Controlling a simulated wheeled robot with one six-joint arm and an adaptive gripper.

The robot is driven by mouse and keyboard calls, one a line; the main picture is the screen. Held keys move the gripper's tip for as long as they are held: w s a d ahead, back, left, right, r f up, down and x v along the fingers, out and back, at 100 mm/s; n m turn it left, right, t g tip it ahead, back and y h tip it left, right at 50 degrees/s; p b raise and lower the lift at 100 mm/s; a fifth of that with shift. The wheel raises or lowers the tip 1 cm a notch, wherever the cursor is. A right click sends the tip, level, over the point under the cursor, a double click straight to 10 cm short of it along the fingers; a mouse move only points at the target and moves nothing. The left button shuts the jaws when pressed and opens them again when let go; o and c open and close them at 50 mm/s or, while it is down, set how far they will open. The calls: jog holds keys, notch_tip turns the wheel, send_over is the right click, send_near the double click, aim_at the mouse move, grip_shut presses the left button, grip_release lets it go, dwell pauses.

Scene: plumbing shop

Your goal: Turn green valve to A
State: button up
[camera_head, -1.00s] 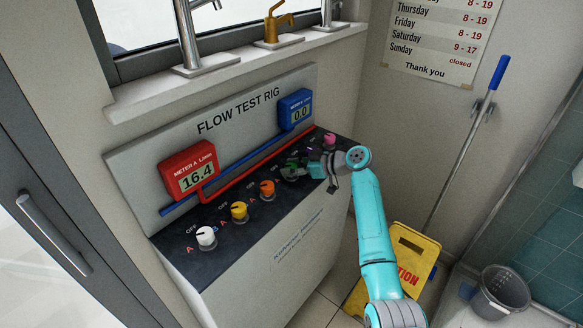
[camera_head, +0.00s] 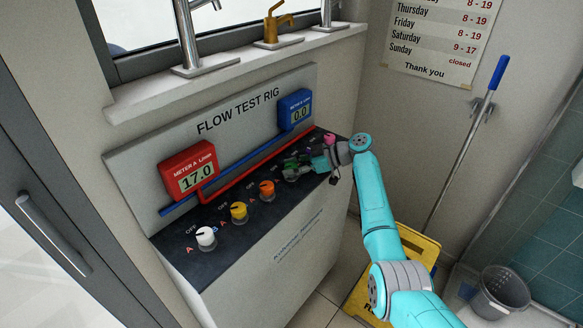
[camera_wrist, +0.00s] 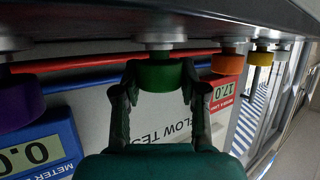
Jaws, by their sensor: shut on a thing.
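The green valve (camera_wrist: 160,76) is a round knob on a metal stem, in the upper middle of the wrist view. My gripper (camera_wrist: 159,93) is shut on it, one finger on each side. In the head view my gripper (camera_head: 303,168) reaches the valve from the right, and the fingers mostly hide the knob and its letters. The red METER A (camera_head: 191,171) reads 17.0. The blue METER B (camera_head: 296,109) reads 0.0.
The orange valve (camera_head: 267,191), yellow valve (camera_head: 239,211) and white valve (camera_head: 206,237) stand to the left on the dark panel. A pink valve (camera_head: 329,139) is at the right end. A purple valve (camera_wrist: 20,101) is close in the wrist view.

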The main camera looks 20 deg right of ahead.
jog(key=o, duration=1.2)
jog(key=shift+c, duration=0.2)
jog(key=shift+d, duration=0.1)
jog(key=v, duration=1.1)
jog(key=shift+d, duration=0.35)
jog(key=shift+s+r, duration=0.15)
jog(key=shift+s, duration=0.05)
